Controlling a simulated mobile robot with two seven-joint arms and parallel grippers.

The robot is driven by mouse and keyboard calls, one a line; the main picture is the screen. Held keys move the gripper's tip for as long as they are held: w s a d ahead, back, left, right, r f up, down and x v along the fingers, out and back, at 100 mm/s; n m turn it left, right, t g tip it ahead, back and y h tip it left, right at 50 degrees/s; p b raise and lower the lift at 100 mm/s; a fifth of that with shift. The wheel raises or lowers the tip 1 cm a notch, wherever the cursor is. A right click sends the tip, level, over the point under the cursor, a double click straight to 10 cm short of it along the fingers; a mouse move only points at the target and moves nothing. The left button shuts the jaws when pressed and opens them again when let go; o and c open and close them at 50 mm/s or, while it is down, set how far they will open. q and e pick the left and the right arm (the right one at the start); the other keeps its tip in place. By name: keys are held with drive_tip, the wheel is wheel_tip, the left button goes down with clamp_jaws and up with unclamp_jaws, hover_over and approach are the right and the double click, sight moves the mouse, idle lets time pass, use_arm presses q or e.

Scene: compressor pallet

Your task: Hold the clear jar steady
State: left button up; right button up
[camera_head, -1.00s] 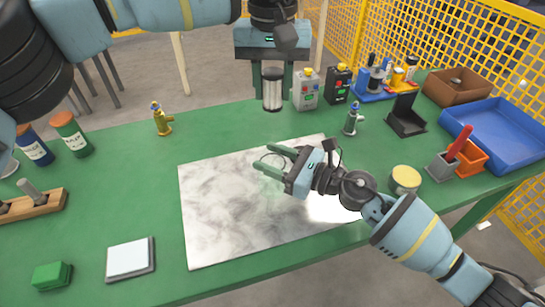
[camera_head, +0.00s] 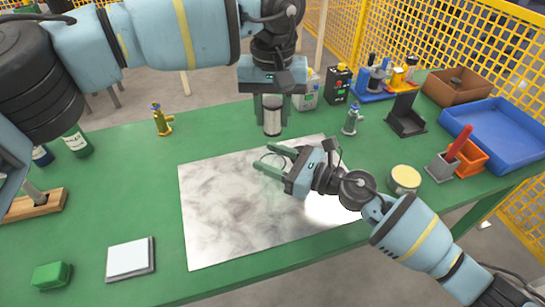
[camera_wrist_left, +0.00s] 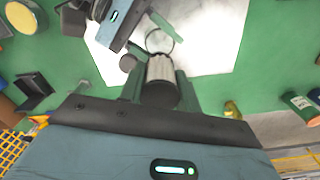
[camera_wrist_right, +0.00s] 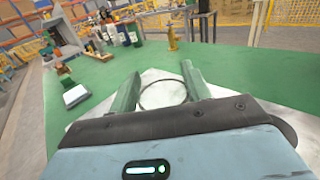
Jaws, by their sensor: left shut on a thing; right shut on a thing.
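The clear jar (camera_head: 270,165) is see-through, and mostly its round rim shows, over the pale marbled sheet. My right gripper (camera_head: 272,160) is shut on it, one finger on each side. The rim also shows between the fingers in the right wrist view (camera_wrist_right: 163,94) and in the left wrist view (camera_wrist_left: 160,41). My left gripper (camera_head: 271,108) is shut on a silver cylinder (camera_head: 272,124) with a dark end, behind the jar in the head view. The cylinder also shows in the left wrist view (camera_wrist_left: 160,72). I cannot tell its height above the table.
The marbled sheet (camera_head: 225,215) covers the middle of the green table. A cream-lidded tin (camera_head: 405,178) is near my right forearm. A blue tray (camera_head: 505,125) is at right.

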sight(273, 102)
use_arm(q)
wheel_tip(273, 102, down, 7)
idle(1.0)
drive_tip(key=o, duration=1)
drive_tip(key=shift+r, duration=0.1)
drive_tip(key=shift+o, duration=0.2)
wheel_tip(273, 102, up, 12)
use_arm(e)
drive_tip(key=o, duration=1.1)
drive_tip(key=shift+o, duration=0.2)
